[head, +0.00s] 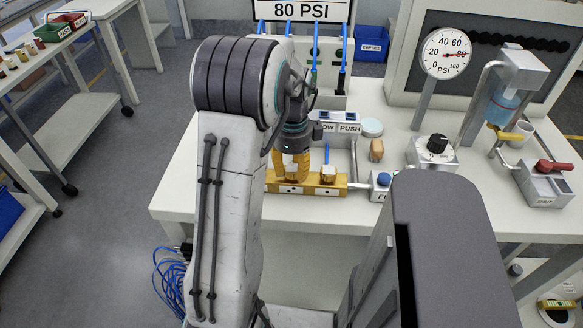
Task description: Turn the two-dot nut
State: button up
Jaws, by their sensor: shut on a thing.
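A yellow block (311,187) lies on the white bench with brass fittings along it. My gripper (291,174), with yellow fingers, points down at the left part of this block. It is shut on a brass nut there, which the fingers mostly hide. The dot marks on the nuts are too small to make out, so I cannot tell which one has two dots.
Right of the block are a blue-topped button (383,180), a black knob (437,144) and a dial gauge (446,53). A wooden piece (376,150) stands behind. A sign reading 80 PSI (303,11) is at the back. A side table with bins is left.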

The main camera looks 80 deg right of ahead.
aim_at(295, 168)
jog(key=shift+s, duration=0.15)
dwell(0.4)
jog(key=o, duration=1)
jog(key=shift+s, duration=0.2)
jog(key=shift+c, duration=0.2)
jog(key=shift+o, duration=1.1)
jog(key=shift+w, duration=0.1)
notch_tip(295, 168, up, 12)
